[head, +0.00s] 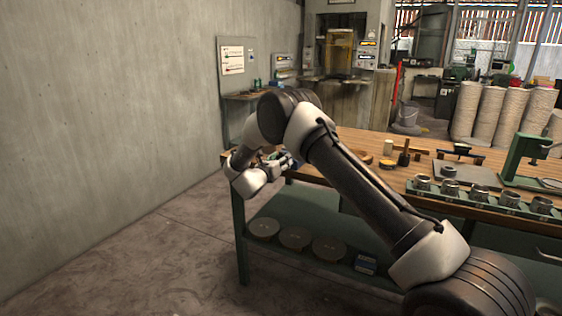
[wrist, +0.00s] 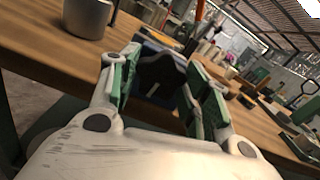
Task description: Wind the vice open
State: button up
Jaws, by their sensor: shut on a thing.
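The vice (wrist: 160,72) is a dark and blue body at the edge of the wooden bench, ahead of my gripper in the wrist view. In the head view only a small bluish part of it (head: 291,160) shows at the bench's left end, mostly behind my arm. My gripper (wrist: 165,82), with green-padded fingers, reaches it from the open side of the bench. The fingers stand on both sides of a dark part at the vice's front and are shut on it. This looks like the vice's handle, but its shape is hard to make out. The jaw gap is hidden.
A grey metal cup (wrist: 88,14) stands on the bench to the left in the wrist view. The bench (head: 345,142) also carries a mallet (head: 404,154), a row of metal cups (head: 480,194) and a green press (head: 522,160). The floor (head: 150,250) left of the bench is clear.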

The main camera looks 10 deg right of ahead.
jog(key=shift+n, duration=0.3)
jog(key=n, duration=0.4)
jog(key=shift+n, duration=0.4)
jog(key=n, duration=3.1)
jog(key=shift+s+a+f+n, duration=0.1)
jog(key=shift+n, duration=0.3)
